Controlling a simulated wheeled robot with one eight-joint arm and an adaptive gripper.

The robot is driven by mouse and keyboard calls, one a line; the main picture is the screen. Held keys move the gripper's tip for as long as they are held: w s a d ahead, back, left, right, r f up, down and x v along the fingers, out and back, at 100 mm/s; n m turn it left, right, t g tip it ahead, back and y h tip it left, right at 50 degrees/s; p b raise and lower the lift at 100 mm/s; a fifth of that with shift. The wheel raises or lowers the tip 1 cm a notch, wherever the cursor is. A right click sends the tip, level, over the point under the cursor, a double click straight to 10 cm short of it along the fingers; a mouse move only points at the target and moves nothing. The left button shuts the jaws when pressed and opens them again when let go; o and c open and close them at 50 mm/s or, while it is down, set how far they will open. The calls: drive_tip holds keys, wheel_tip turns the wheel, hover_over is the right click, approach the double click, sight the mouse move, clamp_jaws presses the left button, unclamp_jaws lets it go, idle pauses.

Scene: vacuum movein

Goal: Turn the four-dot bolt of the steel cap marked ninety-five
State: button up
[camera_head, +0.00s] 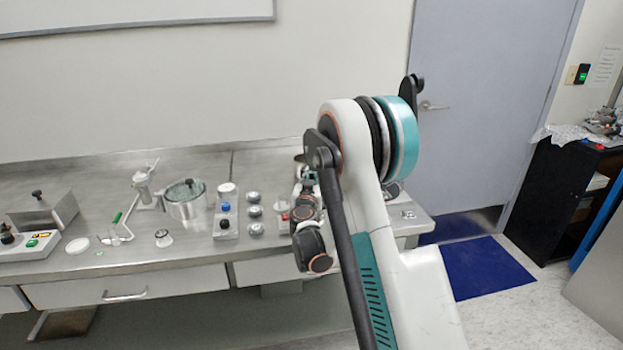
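Several small round steel caps stand in a column on the steel bench, with the back one (253,197), the middle one (254,211) and the front one (256,229) clear to see. Another small steel piece (408,214) lies near the bench's right end. Their markings, dots and bolts are too small to read, so I cannot tell which is marked ninety-five. My wrist (310,245) hangs over the bench's front edge, right of the caps. My gripper's fingers cannot be made out among the dark wrist parts, and my arm hides part of the bench behind it.
Left of the caps are a block with coloured knobs (226,222), a glass-lidded steel pot (187,205), a clamp fixture (143,185) and a control box (30,245). Drawers (125,287) line the bench front. A door (480,100) and black cabinet (553,200) stand right.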

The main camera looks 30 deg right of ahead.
drive_tip(key=shift+w+h, duration=0.1)
drive_tip(key=shift+h, duration=0.2)
clamp_jaws()
drive_tip(key=shift+a+m+g, duration=0.15)
drive_tip(key=shift+m+g, duration=0.15)
drive_tip(key=shift+m, duration=0.1)
drive_tip(key=shift+m+g+h, duration=0.4)
drive_tip(key=shift+h, duration=0.3)
drive_tip(key=o, duration=0.7)
unclamp_jaws()
drive_tip(key=v, duration=1.2)
